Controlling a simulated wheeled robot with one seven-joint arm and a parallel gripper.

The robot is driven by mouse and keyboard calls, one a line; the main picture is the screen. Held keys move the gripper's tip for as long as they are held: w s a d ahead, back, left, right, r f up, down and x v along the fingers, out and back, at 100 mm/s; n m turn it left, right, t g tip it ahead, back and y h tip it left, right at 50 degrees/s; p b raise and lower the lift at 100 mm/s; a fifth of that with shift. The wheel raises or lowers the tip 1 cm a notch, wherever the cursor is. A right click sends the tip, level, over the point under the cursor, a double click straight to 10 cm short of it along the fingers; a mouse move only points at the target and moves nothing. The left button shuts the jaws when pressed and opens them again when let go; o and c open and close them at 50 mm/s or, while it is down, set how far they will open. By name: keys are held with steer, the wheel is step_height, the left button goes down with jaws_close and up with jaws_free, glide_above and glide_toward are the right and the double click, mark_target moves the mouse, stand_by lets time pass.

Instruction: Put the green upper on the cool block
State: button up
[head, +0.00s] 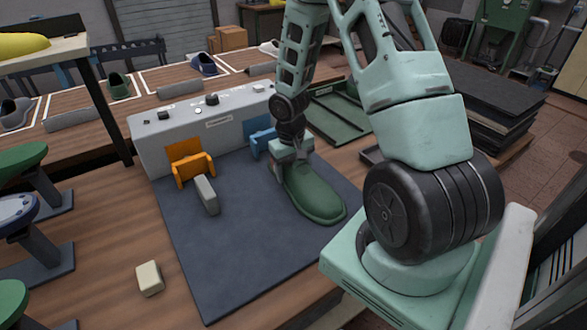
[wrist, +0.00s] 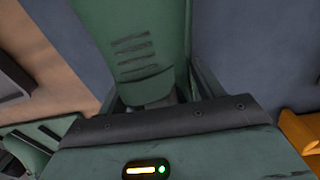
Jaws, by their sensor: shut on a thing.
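The green upper (head: 313,194) hangs from my gripper (head: 287,160) over the right part of the dark mat, its toe toward the lower right. My gripper is shut on its heel end. Whether the upper touches the mat is unclear. In the wrist view the upper (wrist: 135,40) runs up from between the fingers (wrist: 165,100). The blue block (head: 262,140), which I take for the cool block, is at the front of the grey machine (head: 215,118), left of my gripper and partly hidden by the arm. The orange block (head: 192,163) sits further left.
A grey bar (head: 207,194) sticks out before the orange block. A small cream block (head: 149,278) lies on the wood at the left. Stands with green and blue tops line the left edge. The dark mat (head: 235,260) is clear at the front. Several other uppers lie on the back bench.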

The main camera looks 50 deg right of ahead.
steer(key=shift+f, duration=0.2)
stand_by(0.4)
steer(key=o, duration=1.2)
steer(key=shift+r, duration=0.1)
steer(key=r, duration=1.1)
steer(key=a+r, duration=0.1)
steer(key=r, duration=0.5)
steer(key=shift+w+r, duration=0.15)
